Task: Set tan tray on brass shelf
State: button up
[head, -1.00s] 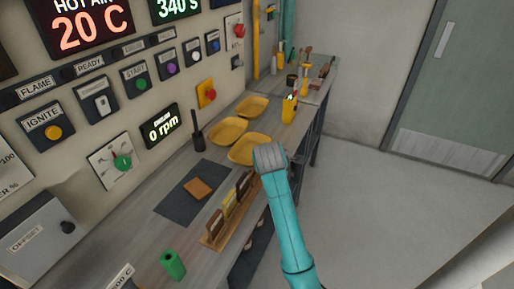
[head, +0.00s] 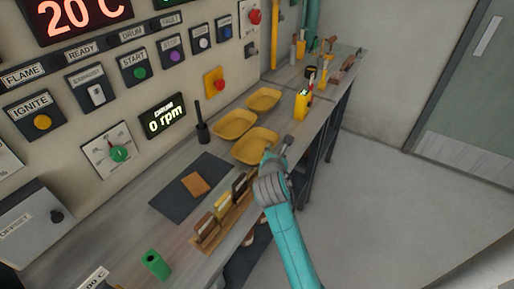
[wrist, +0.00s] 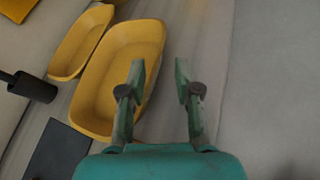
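Three mustard-yellow trays stand on the grey bench in the head view: a near one (head: 252,146), a left one (head: 234,124) and a far one (head: 263,99). None looks clearly tan. My gripper (head: 287,143) is at the right side of the near tray. In the wrist view my gripper (wrist: 160,70) is open and empty. The near tray (wrist: 115,75) lies under and left of its fingers, and I cannot tell if they touch it. Another tray (wrist: 78,42) is beyond. I cannot make out a brass shelf.
A dark mat (head: 170,199) holds a small brown square (head: 195,184). The floor at right is clear.

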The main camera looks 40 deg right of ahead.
aim_at(275, 141)
jog(key=shift+x, duration=4)
jog(key=shift+r, duration=0.15)
grip_shut()
